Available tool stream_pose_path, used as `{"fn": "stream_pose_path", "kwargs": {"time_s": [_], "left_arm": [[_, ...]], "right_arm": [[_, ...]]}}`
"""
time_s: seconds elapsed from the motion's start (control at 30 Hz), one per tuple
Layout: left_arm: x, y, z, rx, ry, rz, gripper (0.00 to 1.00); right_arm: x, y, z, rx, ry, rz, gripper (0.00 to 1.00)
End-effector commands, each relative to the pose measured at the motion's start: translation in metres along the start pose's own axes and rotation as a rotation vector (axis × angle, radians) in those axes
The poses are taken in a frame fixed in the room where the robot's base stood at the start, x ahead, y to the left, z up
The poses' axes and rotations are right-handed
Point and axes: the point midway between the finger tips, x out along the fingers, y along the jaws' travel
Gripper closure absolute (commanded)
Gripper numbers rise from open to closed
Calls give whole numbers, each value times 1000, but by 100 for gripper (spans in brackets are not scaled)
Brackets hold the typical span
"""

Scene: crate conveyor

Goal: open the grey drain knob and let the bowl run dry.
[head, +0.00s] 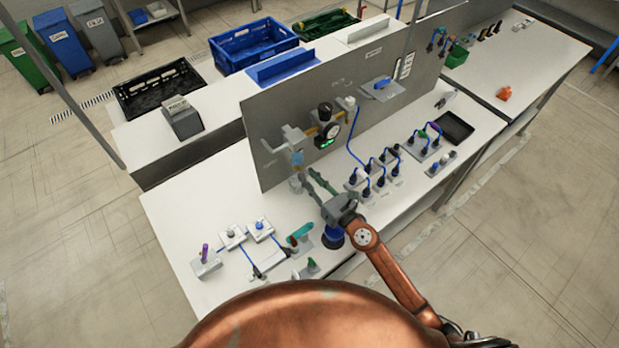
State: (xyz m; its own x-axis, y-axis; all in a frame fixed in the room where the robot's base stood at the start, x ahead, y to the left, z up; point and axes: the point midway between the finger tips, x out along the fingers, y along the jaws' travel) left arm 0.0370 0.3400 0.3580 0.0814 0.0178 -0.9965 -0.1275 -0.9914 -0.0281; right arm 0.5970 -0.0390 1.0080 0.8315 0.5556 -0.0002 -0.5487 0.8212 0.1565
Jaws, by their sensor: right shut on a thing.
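A filter unit is mounted on the upright grey panel, and its small bluish bowl (297,158) hangs below grey fittings. The grey drain knob (296,182) is under the bowl, small and partly covered by the fingers. My right gripper (305,177) reaches up from the lower right and is shut on the knob at the foot of the bowl. The liquid level in the bowl is too small to make out. My left gripper is not in view.
A round gauge (332,131) and a black regulator knob (325,111) sit just right of the bowl. A blue hose (356,138) runs down to several plugs on the white table (185,235). Small fixtures stand at the front left.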

Motion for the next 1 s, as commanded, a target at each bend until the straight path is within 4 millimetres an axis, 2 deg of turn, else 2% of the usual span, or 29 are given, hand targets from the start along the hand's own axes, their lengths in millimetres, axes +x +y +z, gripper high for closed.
{"fn": "stream_pose_path", "kwargs": {"time_s": [0.2,0.57,0.77,1.0], "left_arm": [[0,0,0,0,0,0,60],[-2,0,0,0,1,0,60],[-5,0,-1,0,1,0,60],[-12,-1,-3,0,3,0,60]], "right_arm": [[0,0,0,0,0,0,100],[0,0,0,40,0,0,100],[0,0,1,149,0,-1,100],[0,-1,1,358,0,-1,100]]}}
